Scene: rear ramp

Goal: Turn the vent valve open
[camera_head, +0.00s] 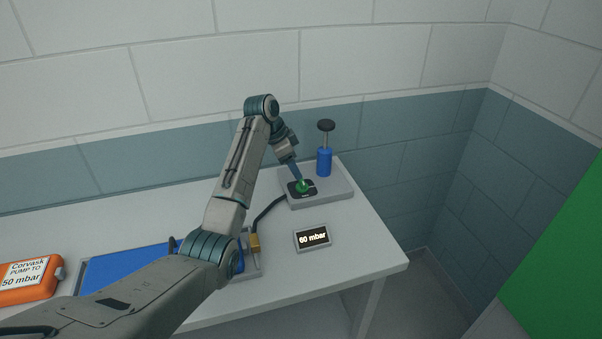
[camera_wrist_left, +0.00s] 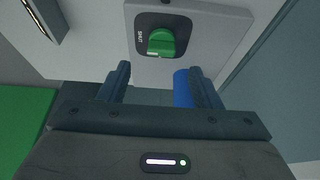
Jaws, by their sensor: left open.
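The green vent valve knob (camera_head: 302,186) sits on a black plate on a grey base block (camera_head: 333,190) at the table's right end. In the left wrist view the knob (camera_wrist_left: 161,42) lies just beyond the fingertips, with the word SHUT on the plate to its left. My left gripper (camera_head: 297,176) reaches down over the knob from above. In the left wrist view its two fingers (camera_wrist_left: 158,70) are apart with nothing between them, and the knob looks centred ahead of the gap. I cannot tell whether they touch it. My right gripper is not in view.
A blue hand pump (camera_head: 324,162) with a black knob stands on the block behind the valve. A display reading 60 mbar (camera_head: 312,237) lies in front. A blue tray (camera_head: 130,267) and an orange case marked 50 mbar (camera_head: 30,282) are left. The table's (camera_head: 365,245) front right is clear.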

